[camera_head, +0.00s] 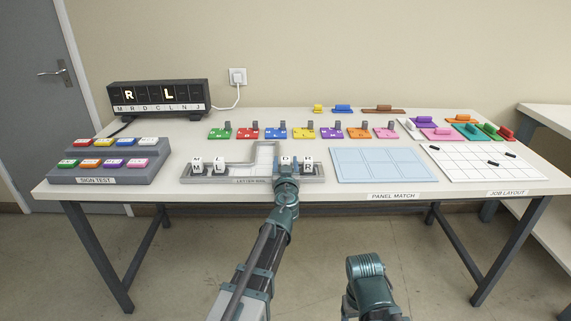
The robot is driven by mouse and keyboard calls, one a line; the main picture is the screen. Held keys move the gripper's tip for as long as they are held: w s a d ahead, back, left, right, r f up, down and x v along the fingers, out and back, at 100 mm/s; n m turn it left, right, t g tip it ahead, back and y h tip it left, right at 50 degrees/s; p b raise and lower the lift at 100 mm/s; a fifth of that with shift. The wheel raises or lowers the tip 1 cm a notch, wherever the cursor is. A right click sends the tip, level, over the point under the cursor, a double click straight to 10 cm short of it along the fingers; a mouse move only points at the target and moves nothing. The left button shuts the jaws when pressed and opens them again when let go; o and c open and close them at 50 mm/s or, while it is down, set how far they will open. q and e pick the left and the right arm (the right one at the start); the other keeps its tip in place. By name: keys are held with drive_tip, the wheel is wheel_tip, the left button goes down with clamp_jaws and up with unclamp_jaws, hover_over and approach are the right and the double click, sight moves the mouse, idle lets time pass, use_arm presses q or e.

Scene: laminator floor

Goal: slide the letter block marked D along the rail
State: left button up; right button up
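The letter rail (215,181) is a grey tray on the table with a raised branch at its middle. The white block marked D (285,160) stands in the right part of the rail. Another white block (307,160) is just right of it, and two more white blocks (197,166) (219,164) stand at the left end; their letters are too small to read surely. My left gripper (286,169) is right at the D block, on its near side, and covers its lower part. Its fingers are too small to show whether they grip. My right arm is low at centre right; its gripper does not show.
Coloured clips (276,133) line the back. The rail's middle looks empty.

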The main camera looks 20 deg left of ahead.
use_arm(q)
clamp_jaws()
drive_tip(key=shift+a, duration=0.1)
idle(0.3)
